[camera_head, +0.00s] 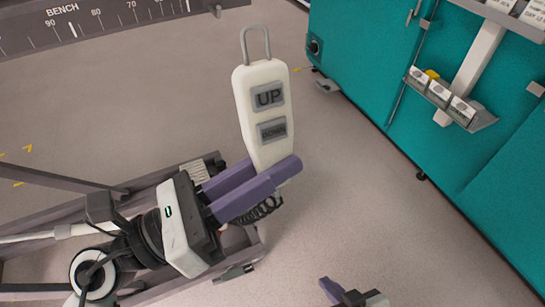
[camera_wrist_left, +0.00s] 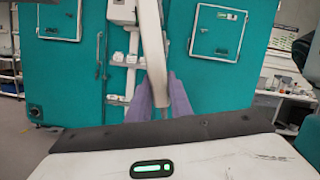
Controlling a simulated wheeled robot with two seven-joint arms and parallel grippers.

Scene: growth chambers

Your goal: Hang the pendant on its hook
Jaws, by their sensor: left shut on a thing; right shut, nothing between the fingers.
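The pendant (camera_head: 264,112) is a white handset with grey UP and DOWN buttons and a grey wire loop on top. My left gripper (camera_head: 270,170) has purple fingers and is shut on its lower end, holding it nearly upright with the loop at the top. A coiled dark cord shows below the fingers. In the left wrist view the pendant (camera_wrist_left: 153,45) appears nearly edge-on between the fingers (camera_wrist_left: 162,98). My right gripper (camera_head: 346,292) is shut and empty at the bottom edge, partly cut off. I cannot clearly make out the hook.
A dark rail with a BENCH scale (camera_head: 85,22) crosses the top left. Teal chambers (camera_head: 420,170) stand at the right, with a small shelf of boxes (camera_head: 485,122) on a white post (camera_head: 478,62). Grey floor (camera_head: 370,200) lies clear between.

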